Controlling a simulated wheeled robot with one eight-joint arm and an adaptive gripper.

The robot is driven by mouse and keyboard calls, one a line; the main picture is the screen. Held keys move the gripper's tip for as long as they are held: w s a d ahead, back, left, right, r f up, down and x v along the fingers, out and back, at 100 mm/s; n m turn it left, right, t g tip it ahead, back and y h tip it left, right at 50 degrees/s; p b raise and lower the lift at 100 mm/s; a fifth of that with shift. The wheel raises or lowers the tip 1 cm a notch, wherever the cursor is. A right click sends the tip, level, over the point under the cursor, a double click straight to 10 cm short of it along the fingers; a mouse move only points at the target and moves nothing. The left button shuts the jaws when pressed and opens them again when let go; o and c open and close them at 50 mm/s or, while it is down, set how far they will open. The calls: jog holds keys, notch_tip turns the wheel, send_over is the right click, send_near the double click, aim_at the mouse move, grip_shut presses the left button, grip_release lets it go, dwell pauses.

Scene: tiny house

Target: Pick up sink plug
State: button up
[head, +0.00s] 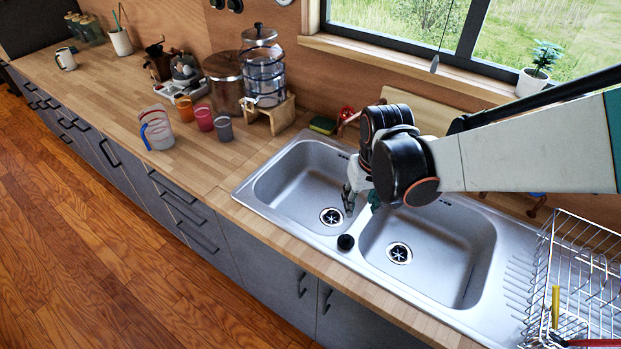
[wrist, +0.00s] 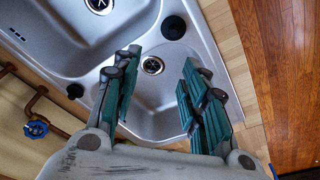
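A black round sink plug (head: 345,242) sits on the steel ledge near the front edge of the sink, between the two bowls. It also shows in the wrist view (wrist: 173,27), above and beyond my fingertips. A second black round piece (wrist: 75,91) lies on the sink's wall side in the wrist view; I cannot tell if it is a plug. My gripper (wrist: 160,75) is open and empty, with its green-padded fingers spread over the left bowl. In the head view my gripper (head: 360,202) is partly hidden by my arm and is apart from the plug.
The left bowl's drain (head: 331,217) and the right bowl's drain (head: 399,253) are uncovered. A wire dish rack (head: 575,285) stands at the right. Cups (head: 203,118) and a tiered dispenser (head: 263,75) stand left of the sink. A blue valve (wrist: 36,128) shows in the wrist view.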

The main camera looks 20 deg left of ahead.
jog(key=s+a, duration=0.1)
jog(key=s, duration=0.1)
jog(key=b, duration=0.6)
send_over(346, 237)
jog(key=f, duration=0.8)
jog(key=shift+d+f, duration=0.3)
jog(key=f+b, duration=0.3)
jog(key=f, duration=0.2)
jog(key=shift+a+f+b, duration=0.15)
jog(key=shift+a+b, duration=0.05)
jog(key=shift+b, duration=0.15)
grip_shut()
